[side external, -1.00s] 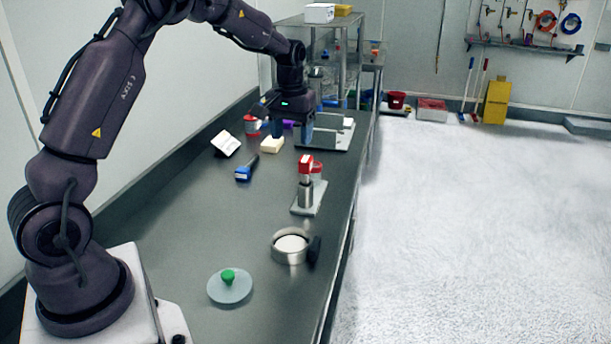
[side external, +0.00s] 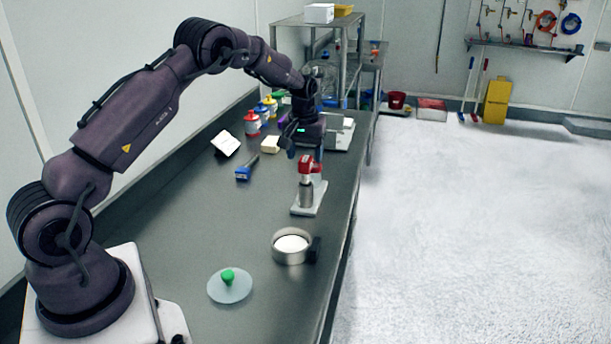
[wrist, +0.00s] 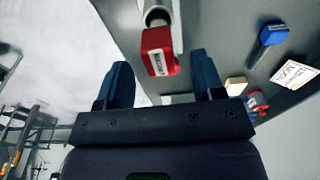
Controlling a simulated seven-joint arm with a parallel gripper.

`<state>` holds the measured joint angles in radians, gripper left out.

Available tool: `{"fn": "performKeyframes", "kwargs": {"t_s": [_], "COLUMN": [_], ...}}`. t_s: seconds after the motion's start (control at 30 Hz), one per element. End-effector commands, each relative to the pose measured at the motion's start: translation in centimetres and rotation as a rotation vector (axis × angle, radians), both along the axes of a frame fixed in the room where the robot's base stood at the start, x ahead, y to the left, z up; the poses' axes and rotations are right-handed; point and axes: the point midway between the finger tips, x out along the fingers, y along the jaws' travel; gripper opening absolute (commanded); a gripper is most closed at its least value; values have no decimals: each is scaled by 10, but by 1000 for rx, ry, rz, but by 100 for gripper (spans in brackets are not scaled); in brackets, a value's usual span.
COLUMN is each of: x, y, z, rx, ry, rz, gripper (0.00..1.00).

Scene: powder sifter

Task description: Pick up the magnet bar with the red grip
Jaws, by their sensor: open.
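The magnet bar's red grip (side external: 308,165) stands on top of a grey metal cylinder (side external: 306,194) on a pale base plate, upright on the bench. In the wrist view the red grip (wrist: 158,50) shows a white label and lies ahead of the gap between my fingers. My gripper (side external: 298,151) is just behind and above the red grip in the side view. In the wrist view my gripper (wrist: 163,78) has its two blue fingers wide apart with nothing held between them. Whether a finger touches the grip cannot be told.
A blue-headed tool (side external: 246,168), a beige block (side external: 271,145) and a white card (side external: 226,143) lie to the left. A sieve pan of white powder (side external: 292,245) and a green-knobbed lid (side external: 230,285) are nearer the camera. Bottles (side external: 252,123) stand behind. The left-middle bench is clear.

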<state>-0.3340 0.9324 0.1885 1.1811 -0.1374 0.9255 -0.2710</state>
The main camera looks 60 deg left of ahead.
Motion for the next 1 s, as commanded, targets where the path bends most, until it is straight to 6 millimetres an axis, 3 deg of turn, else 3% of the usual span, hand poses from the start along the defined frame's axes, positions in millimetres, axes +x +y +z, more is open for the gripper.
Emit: {"fn": "performKeyframes", "kwargs": {"t_s": [0.23, 0.53, 0.57, 0.8, 0.83, 1.0], "x": [3, 4, 4, 4, 4, 4], "y": [3, 3, 3, 3, 3, 3], "z": [-37, -44, -44, -43, -43, -42], "rx": [-1, -1, -1, -1, -1, 0], "ry": [3, 1, 1, 1, 1, -1], "rz": [0, 0, 0, 0, 0, 0], "gripper": [62, 62, 59, 4, 0, 0]}}
